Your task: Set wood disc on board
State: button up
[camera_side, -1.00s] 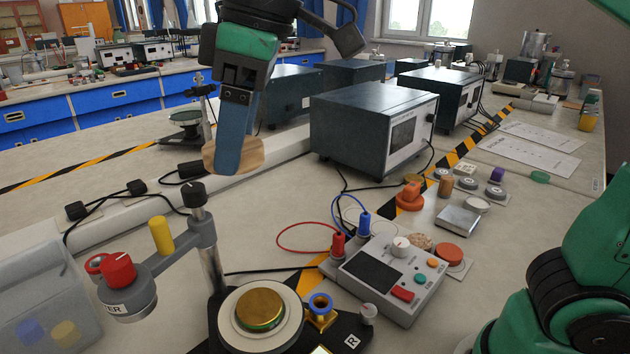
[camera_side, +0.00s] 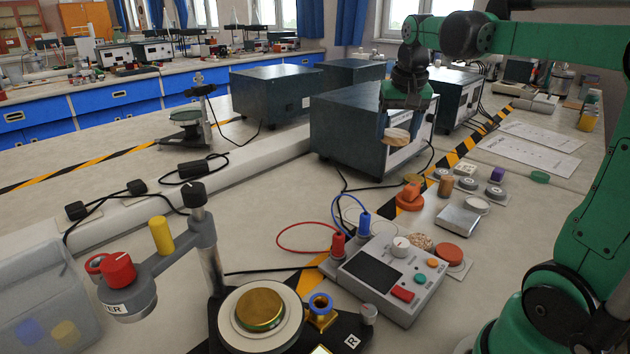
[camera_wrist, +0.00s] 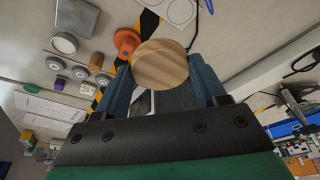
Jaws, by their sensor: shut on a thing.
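My gripper (camera_side: 403,122) is shut on the wood disc (camera_side: 397,137), a pale round piece with visible grain. The disc is held in the air, in front of the dark instrument box in the side view. In the wrist view the disc (camera_wrist: 160,66) sits between the blue fingers of my gripper (camera_wrist: 165,80), its round face toward the camera. I cannot tell for sure which thing is the board. A pale flat piece with circle outlines (camera_wrist: 176,10) lies below, at the top of the wrist view.
A meter box (camera_side: 385,280) with red and blue plugs is nearer. The dark instrument box (camera_side: 345,130) stands close behind my gripper.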

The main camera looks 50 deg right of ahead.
aim_at(384, 228)
jog(key=f, duration=2)
jog(key=shift+s+d, duration=0.1)
jog(key=shift+d, duration=0.1)
jog(key=shift+f, duration=0.15)
jog(key=o, duration=1.4)
jog(key=shift+c, duration=0.2)
jog(key=v, duration=1.2)
jog(key=s+a+r+n+t+y, duration=0.1)
jog(key=a+n+t, duration=0.3)
jog(key=a, duration=1.3)
jog(key=n+y, duration=0.1)
jog(key=n, duration=0.3)
jog(key=shift+r+n+t, duration=0.3)
jog(key=shift+n+t, duration=0.1)
